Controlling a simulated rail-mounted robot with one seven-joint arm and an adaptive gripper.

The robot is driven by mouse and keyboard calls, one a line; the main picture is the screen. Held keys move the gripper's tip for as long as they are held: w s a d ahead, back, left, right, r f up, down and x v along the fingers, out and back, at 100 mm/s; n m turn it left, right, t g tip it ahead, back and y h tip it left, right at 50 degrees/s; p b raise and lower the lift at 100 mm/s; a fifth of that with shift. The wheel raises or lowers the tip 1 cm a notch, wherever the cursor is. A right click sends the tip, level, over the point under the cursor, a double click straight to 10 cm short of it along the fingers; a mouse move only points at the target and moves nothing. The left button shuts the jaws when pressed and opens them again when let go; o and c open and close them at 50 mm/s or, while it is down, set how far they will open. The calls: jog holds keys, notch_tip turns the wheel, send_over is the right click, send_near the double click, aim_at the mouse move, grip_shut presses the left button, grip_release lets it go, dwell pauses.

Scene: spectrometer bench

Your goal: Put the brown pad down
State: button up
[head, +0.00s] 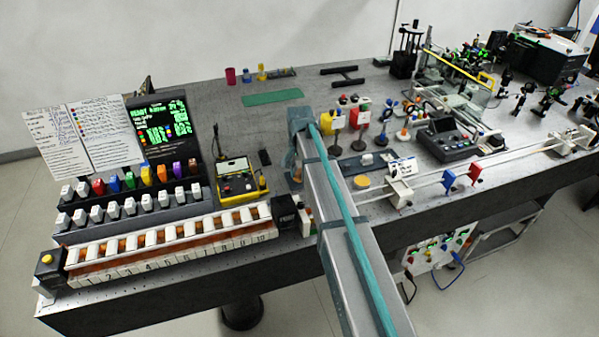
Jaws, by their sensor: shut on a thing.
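My arm reaches from the bottom edge up over the middle of the bench, and its grey-blue far end is just left of the yellow and red blocks. My gripper's fingers do not show; they seem to be hidden behind my own arm. A flat green mat (273,97) lies bare on the back of the bench (215,110). A small black flat piece (265,157) lies left of my arm's far end.
A numbered white-slotted rack (170,245) runs along the front left edge, with rows of coloured and white blocks behind it. A yellow-edged control box (238,182) stands left of my arm. Rails with sliders (400,193) and optics crowd the right.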

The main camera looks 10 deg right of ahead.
aim_at(300, 171)
jog(key=shift+f, duration=0.15)
jog(key=o, duration=1)
notch_tip(300, 171, up, 12)
jog(key=b, duration=0.2)
jog(key=shift+r+b, duration=0.25)
jog(key=shift+b, duration=0.15)
